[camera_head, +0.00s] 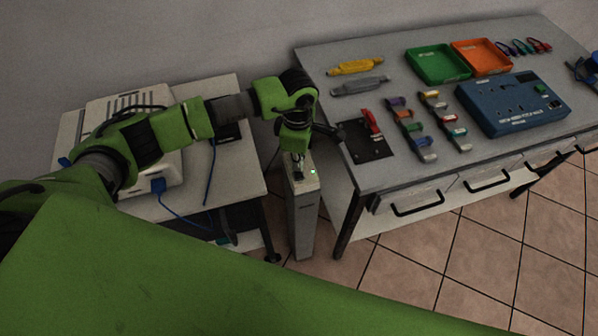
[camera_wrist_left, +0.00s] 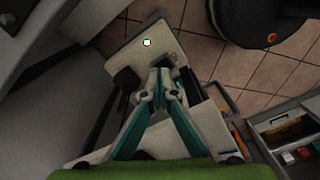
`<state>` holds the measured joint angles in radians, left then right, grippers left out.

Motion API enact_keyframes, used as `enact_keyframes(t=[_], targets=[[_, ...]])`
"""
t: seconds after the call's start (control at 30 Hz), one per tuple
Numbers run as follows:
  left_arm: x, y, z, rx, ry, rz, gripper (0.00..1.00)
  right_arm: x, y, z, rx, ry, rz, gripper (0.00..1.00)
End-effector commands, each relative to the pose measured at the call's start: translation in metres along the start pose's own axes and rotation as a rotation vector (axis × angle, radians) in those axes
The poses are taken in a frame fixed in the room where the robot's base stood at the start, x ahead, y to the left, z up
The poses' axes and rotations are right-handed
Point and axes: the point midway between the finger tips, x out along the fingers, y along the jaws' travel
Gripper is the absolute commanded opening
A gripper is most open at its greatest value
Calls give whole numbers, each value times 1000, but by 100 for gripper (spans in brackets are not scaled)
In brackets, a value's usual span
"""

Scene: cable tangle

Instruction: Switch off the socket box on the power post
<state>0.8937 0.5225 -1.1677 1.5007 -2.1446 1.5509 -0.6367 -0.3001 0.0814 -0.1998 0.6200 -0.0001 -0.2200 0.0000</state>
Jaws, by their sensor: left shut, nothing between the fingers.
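The power post (camera_head: 304,222) is a narrow grey column standing between the two tables. Its top carries a dark socket or switch part and a small lit green light (camera_head: 313,172). In the left wrist view the top of the post (camera_wrist_left: 132,40) shows the light, there whitish-green, and a black block beside the fingers. My left gripper (camera_head: 298,172) points down at the post top and is shut with nothing held. In the left wrist view its fingertips (camera_wrist_left: 159,68) are together over the post top; I cannot tell whether they touch it. The switch is partly hidden by the fingers.
A workbench (camera_head: 320,60) on the right holds trays, connectors, a blue box (camera_head: 513,103) and a black panel with a red lever (camera_head: 371,122). The left table (camera_head: 240,92) holds a pale device with a blue cable (camera_head: 180,220). Tiled floor lies in front.

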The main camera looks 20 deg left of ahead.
Motion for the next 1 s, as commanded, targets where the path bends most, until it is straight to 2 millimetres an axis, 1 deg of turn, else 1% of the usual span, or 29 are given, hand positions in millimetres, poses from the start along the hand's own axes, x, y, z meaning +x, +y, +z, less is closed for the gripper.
enact_keyframes(t=[1.0], targets=[[16,0,0,-1,0,0,0,15,-3,1,1,0,-3,0]])
